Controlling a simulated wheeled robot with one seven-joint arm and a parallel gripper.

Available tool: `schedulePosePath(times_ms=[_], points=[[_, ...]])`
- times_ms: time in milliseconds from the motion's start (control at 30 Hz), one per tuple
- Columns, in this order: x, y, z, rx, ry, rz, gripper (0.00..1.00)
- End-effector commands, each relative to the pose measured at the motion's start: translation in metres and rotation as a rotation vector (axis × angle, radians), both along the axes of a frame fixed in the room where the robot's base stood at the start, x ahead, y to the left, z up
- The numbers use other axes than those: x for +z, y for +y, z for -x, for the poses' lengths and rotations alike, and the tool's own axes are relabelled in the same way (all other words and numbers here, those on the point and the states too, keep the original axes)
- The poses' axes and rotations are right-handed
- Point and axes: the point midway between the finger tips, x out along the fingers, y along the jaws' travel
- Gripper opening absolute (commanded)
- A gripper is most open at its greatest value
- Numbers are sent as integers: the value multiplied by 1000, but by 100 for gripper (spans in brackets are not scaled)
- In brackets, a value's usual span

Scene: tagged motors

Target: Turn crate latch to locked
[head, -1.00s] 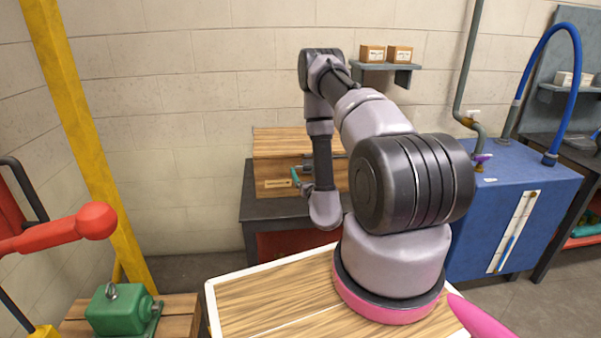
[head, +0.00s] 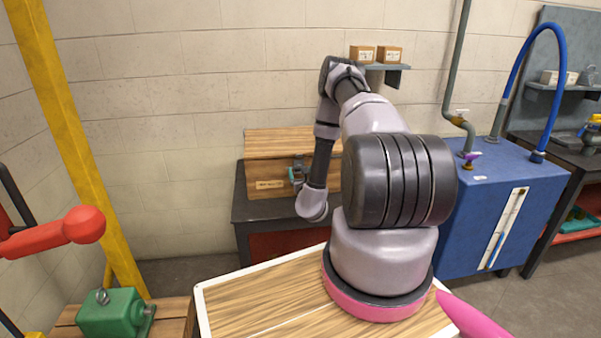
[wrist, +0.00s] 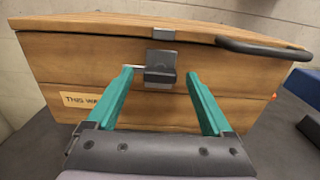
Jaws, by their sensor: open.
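The wooden crate (head: 262,145) stands on a dark table against the wall. In the wrist view its front face (wrist: 235,80) fills the upper middle. The dark metal latch (wrist: 160,68) sits at the top centre of that face, below a small catch on the lid edge. My gripper (wrist: 160,76) is open, its two teal fingers on either side of the latch. I cannot tell whether a finger touches it. In the head view my gripper (head: 298,177) is at the crate front, partly hidden by my arm, and the latch is too small to make out clearly.
The crate has a black lid handle (wrist: 262,48) at right and a label (wrist: 80,99) at left. The dark table (head: 255,211) carries it. A blue cabinet (head: 500,200) stands right, a yellow post (head: 75,130) and green motor (head: 112,312) left.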

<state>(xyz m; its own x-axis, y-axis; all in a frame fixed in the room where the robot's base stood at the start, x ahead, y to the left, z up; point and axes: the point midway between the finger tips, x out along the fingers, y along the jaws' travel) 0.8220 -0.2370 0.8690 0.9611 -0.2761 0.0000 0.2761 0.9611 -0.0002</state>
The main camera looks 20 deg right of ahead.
Motion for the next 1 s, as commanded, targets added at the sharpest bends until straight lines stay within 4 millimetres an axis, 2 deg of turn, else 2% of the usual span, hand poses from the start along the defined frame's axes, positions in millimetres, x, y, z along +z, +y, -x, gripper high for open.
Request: schedulePosePath(times_ms=[133,367,400,467,600,633,1000], points=[[0,-2,-7,-1,0,0,85],[0,-2,-8,0,0,0,85],[0,-2,-8,0,0,0,81],[0,-2,-8,0,0,0,58],[0,-2,-8,0,0,0,5],[0,-2,-8,0,0,0,0],[0,-3,-7,-2,-18,-67,0]])
